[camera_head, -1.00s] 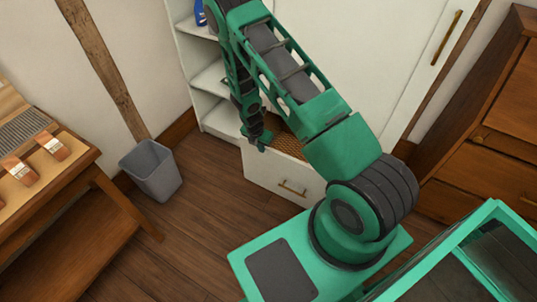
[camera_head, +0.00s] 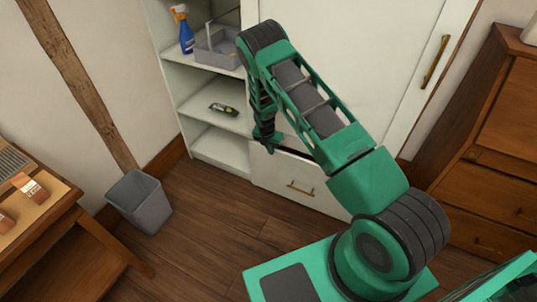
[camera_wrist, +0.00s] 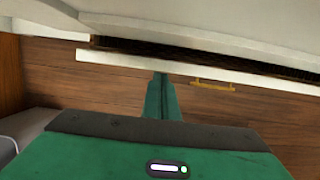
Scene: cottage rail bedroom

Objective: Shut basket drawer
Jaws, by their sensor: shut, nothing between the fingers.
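The basket drawer (camera_head: 275,176) is the white drawer at the bottom of the white cabinet, with a brass handle (camera_head: 300,188). It is open only a little, and a narrow dark gap shows behind its top edge. In the wrist view the drawer's white front edge (camera_wrist: 125,62) crosses the picture, with the dark gap behind it and the handle (camera_wrist: 213,85) on the right. My gripper (camera_head: 268,147) is shut and empty, pointing down at the left part of the drawer front. Its tip (camera_wrist: 160,78) meets the front edge in the wrist view; I cannot tell whether they touch.
Open shelves (camera_head: 205,95) left of the drawer hold a blue spray bottle (camera_head: 186,34), a grey caddy (camera_head: 217,48) and a small dark tool (camera_head: 223,110). A grey bin (camera_head: 142,203) stands left. A wooden dresser (camera_head: 490,150) stands right. The floor before the drawer is clear.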

